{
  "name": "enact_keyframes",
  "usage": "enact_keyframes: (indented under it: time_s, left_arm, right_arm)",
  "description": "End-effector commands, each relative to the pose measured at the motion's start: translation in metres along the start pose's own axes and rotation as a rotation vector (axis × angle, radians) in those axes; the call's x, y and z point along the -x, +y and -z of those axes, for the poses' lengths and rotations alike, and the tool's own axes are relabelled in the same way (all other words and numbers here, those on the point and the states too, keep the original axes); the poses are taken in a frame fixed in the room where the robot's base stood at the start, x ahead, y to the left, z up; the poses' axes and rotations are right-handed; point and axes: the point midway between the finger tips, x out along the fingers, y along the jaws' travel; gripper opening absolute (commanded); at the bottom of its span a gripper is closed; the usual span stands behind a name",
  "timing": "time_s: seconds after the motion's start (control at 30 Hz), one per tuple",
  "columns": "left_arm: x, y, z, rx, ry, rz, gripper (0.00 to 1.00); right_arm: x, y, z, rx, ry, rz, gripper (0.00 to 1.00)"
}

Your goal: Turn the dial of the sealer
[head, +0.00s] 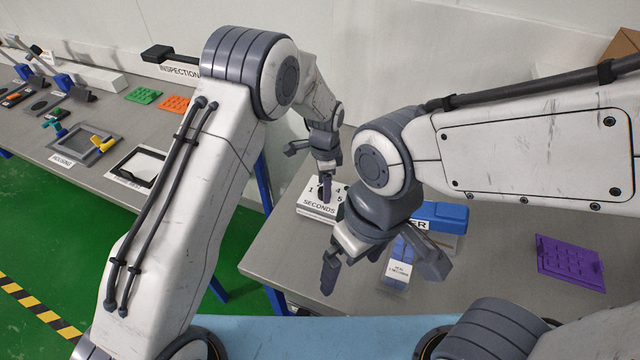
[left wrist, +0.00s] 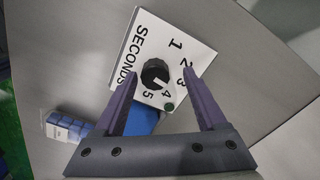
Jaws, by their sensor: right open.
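The sealer's dial panel (head: 317,208) is a white plate marked SECONDS with numbers 1 to 5; it also shows in the left wrist view (left wrist: 150,40). Its round black dial (left wrist: 155,73) has a white mark pointing toward the 4 and 5 side. My left gripper (head: 310,170) is above the panel. In the left wrist view its fingers (left wrist: 160,73) are open, one on each side of the dial; I cannot tell whether they touch it. My right gripper (head: 382,275) is open and empty, lower and nearer, over the table front.
A blue block (head: 440,215) with a partly hidden label stands right of the panel. A clear labelled pack with blue contents (head: 398,268) lies behind my right gripper. A purple tray (head: 569,262) lies at right. The inspection table (head: 100,178) stands at left.

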Motion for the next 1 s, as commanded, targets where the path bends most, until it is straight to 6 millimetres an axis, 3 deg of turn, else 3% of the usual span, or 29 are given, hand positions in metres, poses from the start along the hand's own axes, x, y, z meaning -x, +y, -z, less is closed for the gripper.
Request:
enact_keyframes:
  time_s: [0.23,0.7,1.0]
  left_arm:
    - [0.013,0.000,0.002,-0.002,0.001,0.000,0.74]
    - [0.095,-0.003,0.001,0.001,0.001,0.002,0.74]
    - [0.105,-0.003,0.000,0.001,-0.001,0.000,0.74]
  right_arm:
    - [-0.006,0.000,0.000,0.000,0.000,0.000,1.00]
    - [-0.024,0.002,-0.001,0.001,0.000,0.000,1.00]
    - [-0.024,0.002,-0.001,0.001,0.000,0.000,1.00]
